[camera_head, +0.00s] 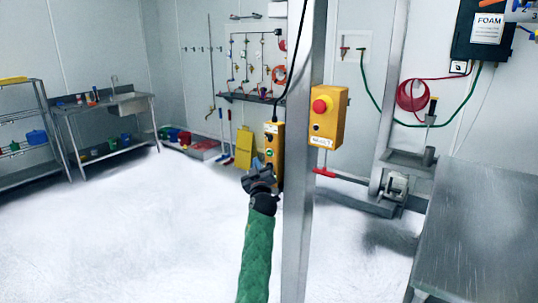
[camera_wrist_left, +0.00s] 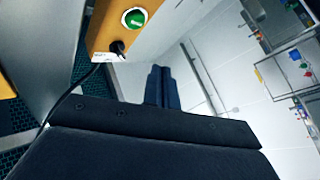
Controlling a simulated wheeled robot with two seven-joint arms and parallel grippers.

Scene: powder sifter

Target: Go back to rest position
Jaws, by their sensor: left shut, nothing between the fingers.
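My left gripper (camera_head: 262,178) is at the end of my green-sleeved arm in the head view, just in front of the lower part of a yellow control box (camera_head: 274,146). In the left wrist view its two dark fingers (camera_wrist_left: 161,88) are together with nothing between them. The control box (camera_wrist_left: 128,30) shows there at the upper left, with a green knob (camera_wrist_left: 135,18) and a black switch. The fingers appear apart from the box. My right gripper is not in view.
A metal post (camera_head: 301,200) stands right of my arm and carries a yellow box with a red button (camera_head: 320,106). A metal table (camera_head: 480,240) is at the right. A sink bench (camera_head: 130,104) and shelf rack (camera_head: 22,132) stand at the left. The pale floor between is clear.

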